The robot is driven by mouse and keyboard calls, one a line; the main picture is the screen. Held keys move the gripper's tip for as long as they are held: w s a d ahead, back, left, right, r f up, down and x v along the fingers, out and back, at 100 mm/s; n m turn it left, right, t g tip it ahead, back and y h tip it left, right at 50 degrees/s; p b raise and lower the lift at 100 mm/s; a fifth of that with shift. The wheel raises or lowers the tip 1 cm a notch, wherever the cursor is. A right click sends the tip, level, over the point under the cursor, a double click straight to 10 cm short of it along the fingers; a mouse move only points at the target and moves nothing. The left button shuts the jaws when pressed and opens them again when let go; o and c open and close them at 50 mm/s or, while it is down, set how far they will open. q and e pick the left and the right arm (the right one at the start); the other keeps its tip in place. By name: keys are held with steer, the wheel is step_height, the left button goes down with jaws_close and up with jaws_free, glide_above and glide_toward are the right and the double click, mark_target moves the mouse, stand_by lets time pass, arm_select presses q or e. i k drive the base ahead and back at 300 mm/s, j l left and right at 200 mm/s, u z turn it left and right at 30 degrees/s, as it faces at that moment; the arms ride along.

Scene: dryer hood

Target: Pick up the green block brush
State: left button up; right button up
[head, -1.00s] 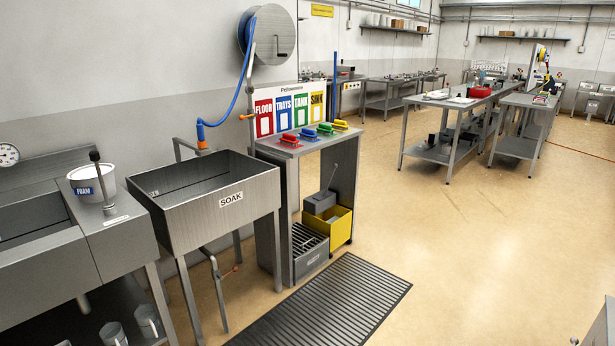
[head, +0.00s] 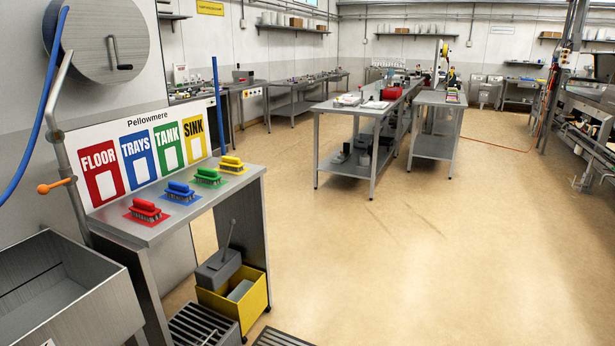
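The green block brush (head: 208,175) lies on a green mat on the narrow steel table (head: 150,230) at the left. It sits third in a row, between the blue brush (head: 179,189) and the yellow brush (head: 232,163). The red brush (head: 145,207) is nearest to me. Each brush has its handle on top and bristles down. Neither of my grippers shows in the head view.
A board (head: 150,150) with FLOOR, TRAYS, TANK and SINK panels stands behind the brushes. A steel basin (head: 110,310) is at the lower left. A yellow bin (head: 255,295) stands under the table. The floor (head: 400,270) to the right is open.

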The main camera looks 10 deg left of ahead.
mark_target(209, 176)
steer(key=i+l+u, duration=0.35)
steer(key=i, duration=0.2)
steer(key=i+l+u, duration=0.3)
steer(key=i, duration=0.25)
